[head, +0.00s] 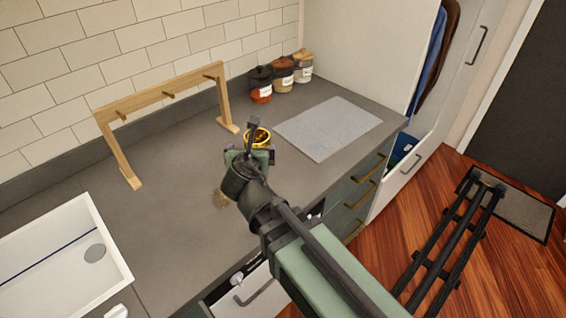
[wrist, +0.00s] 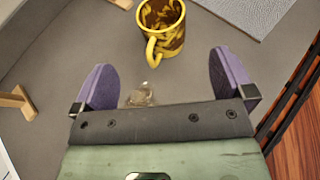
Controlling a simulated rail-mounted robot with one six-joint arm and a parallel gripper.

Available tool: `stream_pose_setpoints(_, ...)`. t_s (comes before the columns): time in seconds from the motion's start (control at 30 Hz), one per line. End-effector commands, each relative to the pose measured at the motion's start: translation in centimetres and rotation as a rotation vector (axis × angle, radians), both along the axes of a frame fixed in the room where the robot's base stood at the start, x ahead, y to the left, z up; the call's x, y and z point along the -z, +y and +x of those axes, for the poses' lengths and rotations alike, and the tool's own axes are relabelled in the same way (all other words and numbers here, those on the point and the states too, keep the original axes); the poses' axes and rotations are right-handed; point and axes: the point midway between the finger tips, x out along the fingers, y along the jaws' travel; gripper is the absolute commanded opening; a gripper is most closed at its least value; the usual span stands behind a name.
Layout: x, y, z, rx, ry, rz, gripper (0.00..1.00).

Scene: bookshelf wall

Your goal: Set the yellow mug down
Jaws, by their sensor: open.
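The yellow mug (wrist: 172,42) stands on the grey counter just beyond my gripper in the wrist view, with dark patches on it and its handle towards me. In the head view the mug (head: 258,133) is partly hidden behind my gripper (head: 251,156). In the wrist view my gripper (wrist: 165,82) is open, its two purple fingers wide apart with no mug between them. The mug is beyond the fingertips and appears apart from them.
A wooden rack with pegs (head: 158,94) stands at the back left. Three lidded jars (head: 283,77) stand by the wall. A pale grey mat (head: 328,128) lies right of the mug. A white sink (head: 55,259) is at left. A small brownish, unclear patch (wrist: 138,95) shows near the fingers.

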Motion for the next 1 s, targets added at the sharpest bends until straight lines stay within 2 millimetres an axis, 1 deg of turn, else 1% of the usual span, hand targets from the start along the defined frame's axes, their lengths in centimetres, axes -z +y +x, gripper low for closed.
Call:
stream_pose_setpoints(0.07, 0.3, -1.0, 0.1, 0.047, 0.017, 0.051, 1.0)
stream_pose_setpoints(0.13, 1.4, -3.6, 0.3, 0.189, 0.066, 0.207, 1.0)
stream_pose_setpoints(0.17, 2.1, -5.3, 0.3, 0.287, 0.094, 0.309, 1.0)
stream_pose_setpoints(0.2, 3.2, -8.0, 0.0, 0.453, 0.132, 0.474, 1.0)
stream_pose_setpoints(0.27, 5.2, -12.2, -1.0, 0.768, 0.182, 0.763, 1.0)
stream_pose_setpoints(0.3, 6.5, -14.8, -2.0, 1.006, 0.199, 0.96, 1.0)
stream_pose_setpoints(0.37, 8.2, -17.9, -4.0, 1.361, 0.196, 1.218, 1.0)
stream_pose_setpoints(0.4, 9.0, -19.4, -5.3, 1.591, 0.177, 1.359, 1.0)
stream_pose_setpoints(0.43, 9.5, -20.3, -6.3, 1.755, 0.157, 1.45, 1.0)
stream_pose_setpoints(0.5, 10.3, -21.8, -8.4, 2.105, 0.092, 1.601, 1.0)
stream_pose_setpoints(0.6, 10.6, -22.7, -10.4, 2.445, 0.001, 1.697, 1.0)
stream_pose_setpoints(0.63, 10.6, -22.8, -10.7, 2.504, -0.018, 1.705, 1.0)
stream_pose_setpoints(0.7, 10.6, -22.9, -11.1, 2.575, -0.041, 1.716, 1.0)
stream_pose_setpoints(0.73, 10.6, -22.8, -11.1, 2.585, -0.045, 1.717, 0.97)
stream_pose_setpoints(0.87, 10.6, -22.8, -11.1, 2.582, -0.045, 1.717, 0.77)
stream_pose_setpoints(1.0, 10.6, -22.8, -11.0, 2.578, -0.044, 1.718, 0.77)
